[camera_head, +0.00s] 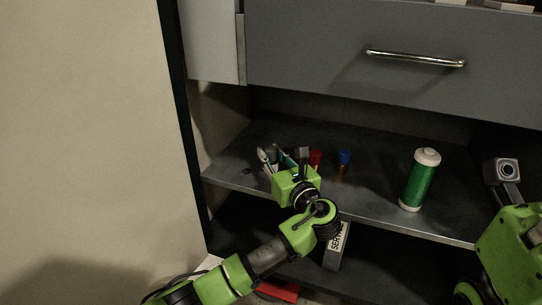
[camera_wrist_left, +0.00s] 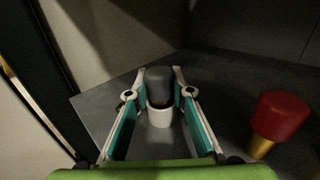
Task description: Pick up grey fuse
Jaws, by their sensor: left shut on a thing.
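The grey fuse (camera_wrist_left: 159,78) shows in the left wrist view as a dark grey rounded top above a white cylindrical part. My left gripper (camera_wrist_left: 157,95) has its two teal-lined fingers on either side of the fuse and is shut on it. In the head view the left gripper (camera_head: 276,158) is over the shelf's left part, and the fuse there is small and partly hidden by it. It cannot be told whether the fuse is lifted clear of the shelf. My right arm shows at the right edge; its fingers are not visible.
On the shelf (camera_head: 385,206) a red fuse (camera_head: 316,157) and a blue fuse (camera_head: 344,157) stand right of my left gripper. A green-and-white canister (camera_head: 418,182) stands farther right. A closed drawer (camera_head: 330,55) is above, and a side wall is close on the left.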

